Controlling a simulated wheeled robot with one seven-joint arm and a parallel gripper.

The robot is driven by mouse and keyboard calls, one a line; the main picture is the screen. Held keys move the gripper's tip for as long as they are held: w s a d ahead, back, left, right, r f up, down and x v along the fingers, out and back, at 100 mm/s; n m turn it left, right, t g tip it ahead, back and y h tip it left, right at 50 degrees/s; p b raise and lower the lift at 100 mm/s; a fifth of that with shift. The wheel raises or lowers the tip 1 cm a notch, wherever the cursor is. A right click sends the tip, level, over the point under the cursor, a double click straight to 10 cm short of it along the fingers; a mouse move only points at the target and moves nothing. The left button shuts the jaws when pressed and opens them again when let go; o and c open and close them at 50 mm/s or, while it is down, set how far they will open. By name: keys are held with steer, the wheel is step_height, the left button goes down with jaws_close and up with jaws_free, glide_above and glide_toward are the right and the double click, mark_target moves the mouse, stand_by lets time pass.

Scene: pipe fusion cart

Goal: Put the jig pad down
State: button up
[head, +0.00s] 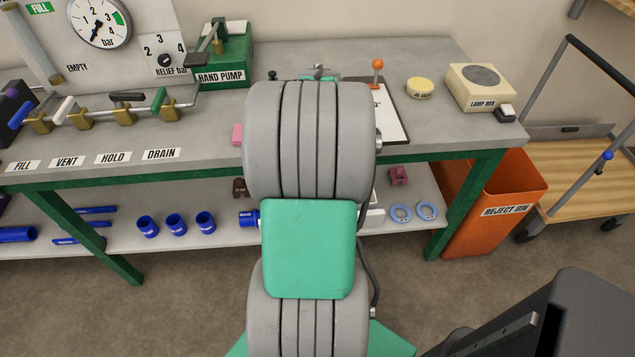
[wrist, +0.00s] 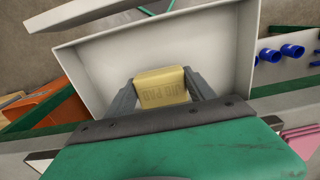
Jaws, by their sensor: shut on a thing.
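The jig pad (wrist: 162,88) is a small yellow block with its name printed on the near face, seen in the wrist view. My gripper (wrist: 160,86) is shut on it, one grey finger on each side. The pad shows against the inside of an open white box (wrist: 222,48). I cannot tell whether the pad touches the box floor. In the head view my own arm hides the gripper and the pad.
The bench top (head: 420,125) carries a yellow round tin (head: 420,88) and a lamp box (head: 480,86). Blue fittings (head: 176,224) and pale blue rings (head: 401,212) lie on the lower shelf. An orange reject bin (head: 497,212) stands right of the bench.

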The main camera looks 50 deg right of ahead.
steer(key=shift+f, duration=1.6)
steer(key=shift+f, duration=0.2)
steer(key=o, duration=1.2)
steer(key=shift+r, duration=0.1)
